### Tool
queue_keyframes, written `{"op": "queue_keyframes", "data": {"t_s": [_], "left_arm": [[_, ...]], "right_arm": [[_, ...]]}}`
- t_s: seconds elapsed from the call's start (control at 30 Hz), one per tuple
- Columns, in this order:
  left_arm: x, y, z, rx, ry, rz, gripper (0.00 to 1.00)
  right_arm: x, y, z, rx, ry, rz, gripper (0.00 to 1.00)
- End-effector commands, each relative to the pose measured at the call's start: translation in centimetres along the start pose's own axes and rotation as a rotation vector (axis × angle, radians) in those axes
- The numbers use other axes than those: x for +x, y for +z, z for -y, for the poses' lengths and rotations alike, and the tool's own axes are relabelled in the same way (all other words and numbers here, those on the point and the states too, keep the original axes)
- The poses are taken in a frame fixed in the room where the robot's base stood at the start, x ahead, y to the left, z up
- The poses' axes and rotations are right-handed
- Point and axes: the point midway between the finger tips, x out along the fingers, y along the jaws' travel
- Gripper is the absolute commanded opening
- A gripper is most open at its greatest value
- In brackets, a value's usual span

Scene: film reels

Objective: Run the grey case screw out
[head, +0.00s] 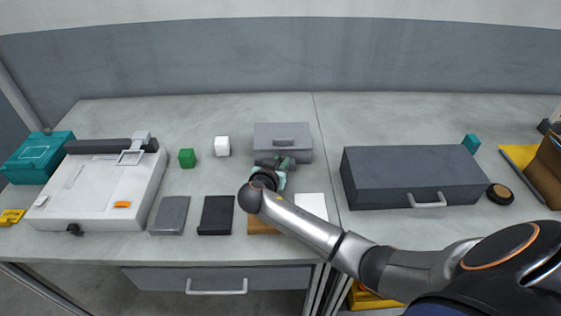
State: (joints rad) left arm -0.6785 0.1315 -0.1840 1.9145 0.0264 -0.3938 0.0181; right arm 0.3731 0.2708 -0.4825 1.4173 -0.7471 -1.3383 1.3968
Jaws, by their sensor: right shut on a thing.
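The grey case (297,132) is a low box with a handle on its lid, at the back middle of the bench. My right gripper (275,163) is at the case's front side, touching or very close to it. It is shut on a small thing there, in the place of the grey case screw. The screw itself is hidden by the gripper and wrist, so its turn and depth do not show. My left gripper is not in view.
A green cube (187,158) and a white cube (222,146) stand left of the case. Flat grey (170,215) and black (216,215) blocks lie in front. A large dark box (415,175) stands right. A white machine (95,190) fills the left.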

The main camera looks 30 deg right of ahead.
Motion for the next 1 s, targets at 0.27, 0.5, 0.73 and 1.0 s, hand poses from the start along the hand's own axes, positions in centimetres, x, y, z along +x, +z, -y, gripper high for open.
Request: {"op": "queue_keyframes", "data": {"t_s": [0.27, 0.5, 0.73, 1.0], "left_arm": [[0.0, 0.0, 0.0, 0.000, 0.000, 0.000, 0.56], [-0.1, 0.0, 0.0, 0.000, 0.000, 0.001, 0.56], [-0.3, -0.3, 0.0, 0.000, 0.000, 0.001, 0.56], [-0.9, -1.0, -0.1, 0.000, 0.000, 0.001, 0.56]], "right_arm": [[0.0, 0.0, 0.0, 0.000, 0.000, 0.001, 0.00], [0.0, 0.1, -0.1, -0.005, -0.010, 0.002, 0.00], [0.0, 0.0, -0.5, -0.039, -0.090, 0.002, 0.00], [0.1, -0.1, -1.2, -0.121, -0.285, 0.002, 0.00]]}}
